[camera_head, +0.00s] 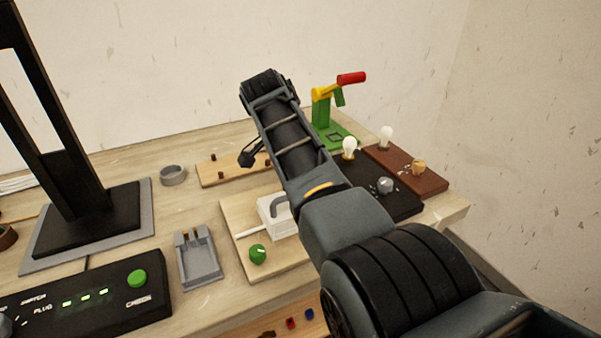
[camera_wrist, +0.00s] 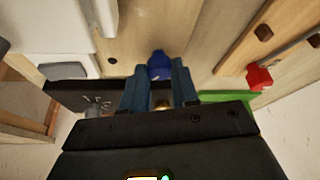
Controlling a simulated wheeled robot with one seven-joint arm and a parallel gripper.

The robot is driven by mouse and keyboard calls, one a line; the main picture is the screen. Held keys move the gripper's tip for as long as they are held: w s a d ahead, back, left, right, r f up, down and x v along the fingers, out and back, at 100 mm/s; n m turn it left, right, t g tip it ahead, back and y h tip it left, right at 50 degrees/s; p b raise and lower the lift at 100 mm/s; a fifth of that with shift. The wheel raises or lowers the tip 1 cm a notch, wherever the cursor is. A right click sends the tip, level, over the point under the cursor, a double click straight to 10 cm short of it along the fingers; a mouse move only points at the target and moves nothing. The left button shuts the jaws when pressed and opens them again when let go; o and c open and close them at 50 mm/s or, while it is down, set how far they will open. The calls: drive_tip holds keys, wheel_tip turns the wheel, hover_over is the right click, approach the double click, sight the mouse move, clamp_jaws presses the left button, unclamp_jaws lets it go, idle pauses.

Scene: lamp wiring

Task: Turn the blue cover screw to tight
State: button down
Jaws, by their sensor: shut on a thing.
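In the wrist view my gripper (camera_wrist: 159,77) points at a pale wooden surface. Its two blue-grey fingers are shut on a blue knob-like piece, the blue cover screw (camera_wrist: 160,62), which sits between the fingertips. Its lower part and any tightness mark are hidden, so I cannot tell how far it is turned. In the head view my arm crosses the middle of the bench and hides the fingertips and the screw. A white box (camera_head: 270,222) with a grey handle stands on a wooden board (camera_head: 238,210), partly behind my arm.
A green knob (camera_head: 258,254) sits at the board's front. A black plate (camera_head: 400,203) with a bulb and grey knob, a brown board (camera_head: 425,180) and a green stand (camera_head: 321,112) with a red handle lie to the right. A grey holder (camera_head: 199,262) is at left.

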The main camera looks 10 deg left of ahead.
drive_tip(key=shift+w+r, duration=0.1)
idle(0.4)
drive_tip(key=c, duration=0.8)
unclamp_jaws()
drive_tip(key=shift+c, duration=0.2)
drive_tip(key=v, duration=0.7)
drive_tip(key=shift+r, duration=0.3)
drive_tip(key=shift+a, duration=0.1)
